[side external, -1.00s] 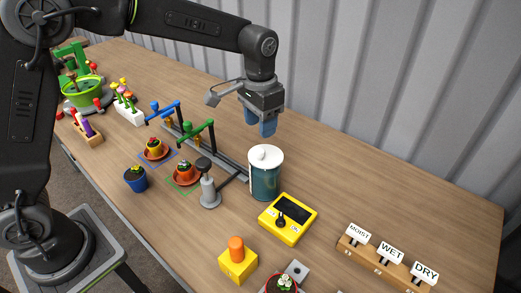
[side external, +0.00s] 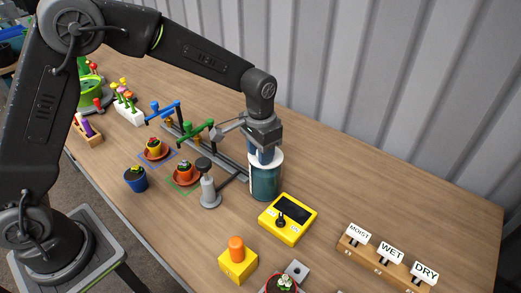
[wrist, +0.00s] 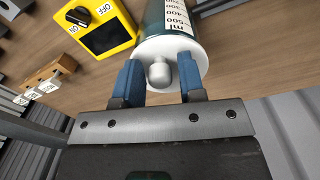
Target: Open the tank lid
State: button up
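The tank (side external: 265,182) is a teal cylinder standing upright on the table, with a white lid (side external: 278,160) on top. In the wrist view the tank (wrist: 168,17) shows a printed scale, and the lid (wrist: 196,50) carries a rounded pale knob (wrist: 158,73). My gripper (wrist: 160,80) is directly above the tank with its two blue fingers on either side of the knob. The fingers look apart, with a gap to the knob on at least the right side. In the side view my gripper (side external: 265,155) hides the knob.
A yellow meter box (side external: 288,218) stands in front of the tank. A grey lever stand (side external: 209,188) and a rail with green and blue valves (side external: 197,132) are to its left. A wooden block with signs (side external: 380,262) is at right. The table behind is clear.

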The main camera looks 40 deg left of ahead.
grip_shut()
jog(key=shift+w+r, duration=0.1)
dwell(0.3)
jog(key=g, duration=0.1)
jog(key=w+r+g, duration=0.1)
jog(key=g, duration=0.1)
jog(key=shift+w+r, duration=0.2)
jog(key=shift+r, duration=0.05)
jog(key=shift+w+r+g, duration=0.4)
jog(key=shift+w+g, duration=0.05)
jog(key=shift+g, duration=0.6)
jog(key=shift+w+r+g, duration=0.35)
jog(key=shift+w+g, duration=0.1)
jog(key=shift+g, duration=0.6)
jog(key=shift+o, duration=1.2)
grip_release()
